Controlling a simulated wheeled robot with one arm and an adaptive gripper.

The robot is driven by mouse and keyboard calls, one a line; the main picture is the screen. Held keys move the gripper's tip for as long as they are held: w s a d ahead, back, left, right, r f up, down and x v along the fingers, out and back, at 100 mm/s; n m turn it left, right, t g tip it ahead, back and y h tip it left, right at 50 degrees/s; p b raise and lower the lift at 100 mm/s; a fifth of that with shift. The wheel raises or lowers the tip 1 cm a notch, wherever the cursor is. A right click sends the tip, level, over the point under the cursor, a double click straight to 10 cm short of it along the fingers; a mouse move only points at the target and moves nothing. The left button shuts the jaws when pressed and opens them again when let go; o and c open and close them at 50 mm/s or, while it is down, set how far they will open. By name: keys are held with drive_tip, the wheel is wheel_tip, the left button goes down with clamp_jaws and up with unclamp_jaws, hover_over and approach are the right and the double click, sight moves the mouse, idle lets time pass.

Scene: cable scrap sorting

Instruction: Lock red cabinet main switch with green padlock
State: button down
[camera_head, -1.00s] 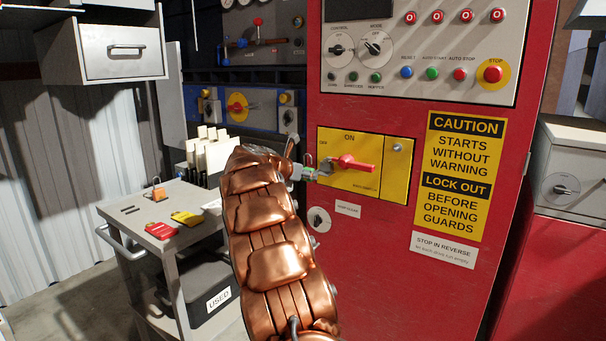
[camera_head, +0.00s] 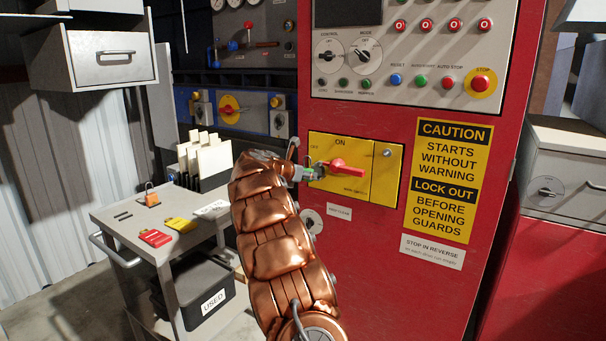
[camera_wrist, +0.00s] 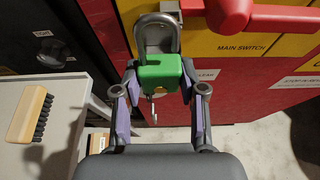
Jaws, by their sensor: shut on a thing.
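The red cabinet (camera_head: 370,230) carries a yellow main switch plate (camera_head: 381,188) with a red handle (camera_head: 347,168), which lies roughly level and also shows in the wrist view (camera_wrist: 230,14). My gripper (camera_head: 308,172) is at the left part of this plate. In the wrist view, my gripper (camera_wrist: 158,88) is shut on the green padlock (camera_wrist: 160,72). The padlock's steel shackle (camera_wrist: 157,32) points up towards a metal tab beside the handle. I cannot tell whether the shackle passes through it. A small key-like metal piece hangs below the padlock.
A grey cart (camera_head: 118,212) stands at the left with an orange padlock (camera_head: 152,195), red tag (camera_head: 155,238) and yellow tag (camera_head: 181,225) on top. A brush (camera_wrist: 31,114) lies on a grey surface in the wrist view. A black bin marked USED (camera_head: 205,290) sits below.

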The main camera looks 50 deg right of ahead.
sight(317, 170)
drive_tip(key=shift+w+d+p, duration=0.2)
drive_tip(key=shift+d+p, duration=1.25)
drive_tip(key=shift+d, duration=0.95)
drive_tip(key=shift+s, duration=0.1)
drive_tip(key=shift+s+d+r, duration=0.15)
drive_tip(key=shift+r, duration=0.15)
drive_tip(key=c, duration=1.1)
unclamp_jaws()
drive_tip(key=shift+o, duration=0.8)
drive_tip(key=shift+d+f, duration=0.15)
drive_tip(key=shift+d, duration=0.05)
drive_tip(key=o, duration=0.3)
drive_tip(key=shift+o, duration=0.3)
drive_tip(key=shift+a+f, duration=0.1)
drive_tip(key=shift+a, duration=0.1)
